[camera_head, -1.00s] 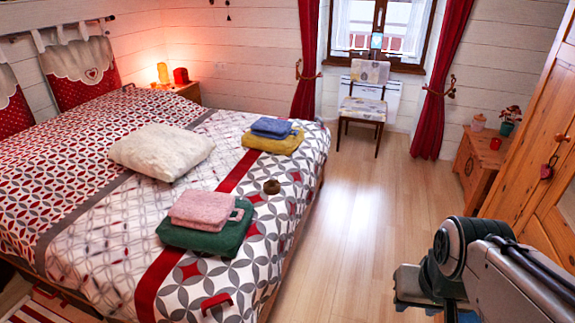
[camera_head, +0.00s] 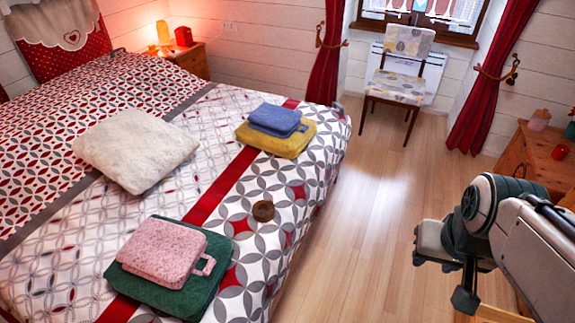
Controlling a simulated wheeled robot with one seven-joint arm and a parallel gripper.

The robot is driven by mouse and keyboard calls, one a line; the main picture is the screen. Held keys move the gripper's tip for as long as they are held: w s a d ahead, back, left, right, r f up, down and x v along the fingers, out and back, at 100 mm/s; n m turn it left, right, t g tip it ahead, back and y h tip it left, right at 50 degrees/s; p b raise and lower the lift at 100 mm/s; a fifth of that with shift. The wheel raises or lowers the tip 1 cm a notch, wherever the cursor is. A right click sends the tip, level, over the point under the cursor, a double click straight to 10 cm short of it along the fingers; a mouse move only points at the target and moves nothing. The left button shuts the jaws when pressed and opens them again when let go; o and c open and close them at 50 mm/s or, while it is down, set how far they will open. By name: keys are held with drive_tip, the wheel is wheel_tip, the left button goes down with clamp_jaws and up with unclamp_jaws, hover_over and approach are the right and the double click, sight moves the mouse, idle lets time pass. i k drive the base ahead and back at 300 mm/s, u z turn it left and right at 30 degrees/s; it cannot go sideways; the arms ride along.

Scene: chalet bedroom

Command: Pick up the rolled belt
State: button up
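The rolled belt (camera_head: 263,211) is a small brown coil with a dark hollow in its top. It lies on the patterned bedspread near the bed's right edge, just right of the red stripe and apart from the folded cloths. My arm shows at the lower right, over the floor and well away from the belt. Its grey and dark end parts (camera_head: 447,246) are in view, but I cannot make out the fingers or whether they are open.
A pink folded cloth (camera_head: 162,250) lies on a green one (camera_head: 190,294) nearer me. A blue cloth (camera_head: 275,119) lies on a yellow one (camera_head: 277,140) beyond the belt. A white cushion (camera_head: 136,151) is left. Bare floor (camera_head: 345,230) runs right of the bed toward a chair (camera_head: 397,85).

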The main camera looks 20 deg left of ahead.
sight(268, 206)
drive_tip(key=i, duration=1.35)
drive_tip(key=u, duration=2.15)
